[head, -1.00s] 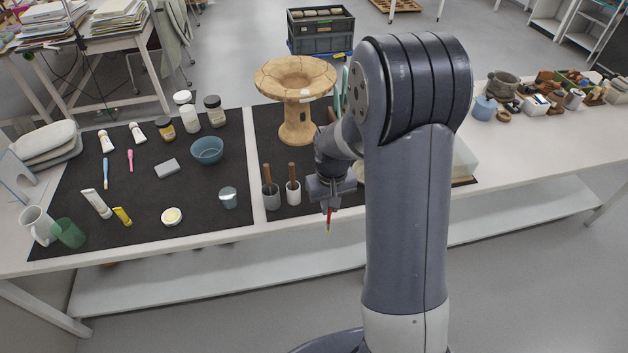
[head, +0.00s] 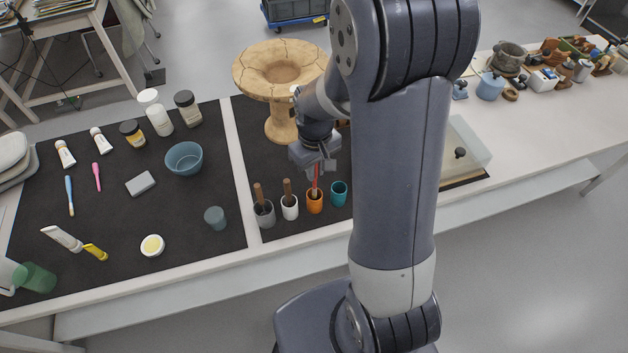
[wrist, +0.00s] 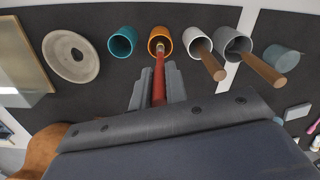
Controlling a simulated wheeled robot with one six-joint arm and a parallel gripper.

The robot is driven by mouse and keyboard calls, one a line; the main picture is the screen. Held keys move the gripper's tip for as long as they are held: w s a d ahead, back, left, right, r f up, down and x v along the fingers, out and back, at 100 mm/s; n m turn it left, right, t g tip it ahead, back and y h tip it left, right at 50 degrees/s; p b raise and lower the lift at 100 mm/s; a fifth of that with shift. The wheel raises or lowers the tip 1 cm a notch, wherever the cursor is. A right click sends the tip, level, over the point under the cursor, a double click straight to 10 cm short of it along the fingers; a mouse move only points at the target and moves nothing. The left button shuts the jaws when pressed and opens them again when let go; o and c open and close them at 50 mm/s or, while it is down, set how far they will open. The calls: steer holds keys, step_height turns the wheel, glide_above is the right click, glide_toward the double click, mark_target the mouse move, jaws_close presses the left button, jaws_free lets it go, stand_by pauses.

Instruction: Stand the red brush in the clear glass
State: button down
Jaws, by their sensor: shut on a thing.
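My gripper (head: 314,168) is shut on the red brush (head: 315,181), which hangs upright with its tip downward. In the wrist view the brush (wrist: 159,88) lies between the two fingers, its tip over the mouth of the orange cup (wrist: 152,35). I cannot tell whether the tip is inside that cup or just above it. The clear glass (head: 215,218), bluish and see-through, stands upright on the dark mat, left of the row of cups and apart from my gripper. In the wrist view the glass (wrist: 282,59) is at the right.
The row holds a grey cup (head: 264,217) and a white cup (head: 290,209), each with a brown handle, the orange cup and a teal cup (head: 339,194). A wooden stand (head: 279,122) rises behind. A cream jar (head: 152,246) and blue bowl (head: 184,158) lie farther left.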

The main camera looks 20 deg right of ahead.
glide_above(315, 198)
steer(key=shift+w+f, duration=0.15)
steer(key=shift+f, duration=1.05)
steer(key=shift+w+f, duration=0.1)
steer(key=shift+f, duration=1.1)
steer(key=shift+f, duration=0.2)
steer(key=c, duration=1.4)
jaws_free()
steer(key=shift+r, duration=0.15)
step_height(315, 198, up, 12)
steer(key=shift+r, duration=0.1)
